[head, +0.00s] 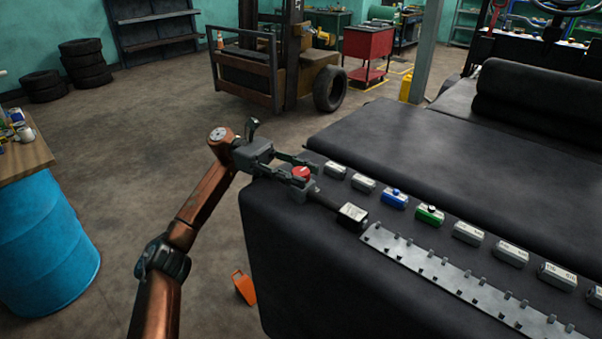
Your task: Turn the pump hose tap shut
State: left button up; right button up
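The tap has a round red knob (301,173) on a grey body near the left corner of the black-covered surface. A dark hose or pipe (325,200) runs from it to a small block with a pale label (352,214). My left gripper (309,174) reaches in from the left at the knob. Its two fingers are apart, one on the far side of the knob and one on the near side. A gap seems to show at the far finger; contact with the near finger is unclear. My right gripper is out of view.
A row of small labelled blocks, including a blue one (395,198) and a green one (429,214), runs right along the surface behind a toothed metal strip (440,272). A blue drum (45,235) stands left. An orange object (244,287) is on the floor.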

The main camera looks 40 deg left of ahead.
aim_at(293, 169)
pick_arm(q)
jog(key=o, duration=0.3)
jog(key=shift+o, duration=0.2)
jog(key=a, duration=0.6)
jog(key=shift+s+a, duration=0.1)
jog(key=shift+s, duration=0.05)
jog(key=shift+s+a, duration=0.1)
jog(key=shift+a, duration=0.6)
